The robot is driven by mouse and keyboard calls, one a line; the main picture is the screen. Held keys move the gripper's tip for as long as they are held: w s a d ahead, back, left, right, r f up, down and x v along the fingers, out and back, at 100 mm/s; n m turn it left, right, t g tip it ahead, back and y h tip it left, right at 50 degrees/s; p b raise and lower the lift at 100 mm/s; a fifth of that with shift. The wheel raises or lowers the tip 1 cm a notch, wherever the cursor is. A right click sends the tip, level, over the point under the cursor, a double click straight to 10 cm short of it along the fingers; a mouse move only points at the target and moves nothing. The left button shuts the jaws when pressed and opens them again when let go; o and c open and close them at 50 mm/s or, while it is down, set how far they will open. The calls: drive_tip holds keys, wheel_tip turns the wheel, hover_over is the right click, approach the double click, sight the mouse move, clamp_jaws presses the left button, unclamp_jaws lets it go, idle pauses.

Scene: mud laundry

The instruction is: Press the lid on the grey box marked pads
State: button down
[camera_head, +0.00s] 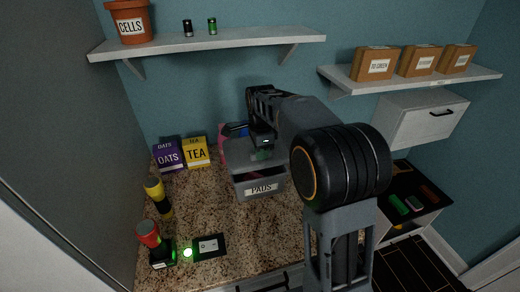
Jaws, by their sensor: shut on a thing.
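The grey box marked PADS (262,189) stands on the speckled counter, its label facing me. My gripper (262,149) is above the box, pointing down, and is shut on what looks like the grey lid (243,163).
Purple OATS (168,156) and yellow TEA (197,152) boxes stand left of the box. A yellow-black flashlight (157,192), a red-topped item (148,233) and a dark card (209,246) are on the counter (215,215). Shelves hang above.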

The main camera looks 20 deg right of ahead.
sight(260, 164)
drive_tip(key=shift+f+b, duration=1.5)
drive_tip(key=shift+f, duration=0.4)
drive_tip(key=shift+f+b, duration=0.4)
drive_tip(key=shift+f, duration=0.4)
drive_tip(key=shift+a+f, duration=0.1)
drive_tip(key=shift+f, duration=0.7)
idle(0.8)
drive_tip(key=c, duration=0.5)
unclamp_jaws()
drive_tip(key=shift+r, duration=0.1)
idle(0.4)
drive_tip(key=shift+r+p, duration=3.25)
drive_tip(key=shift+r, duration=0.7)
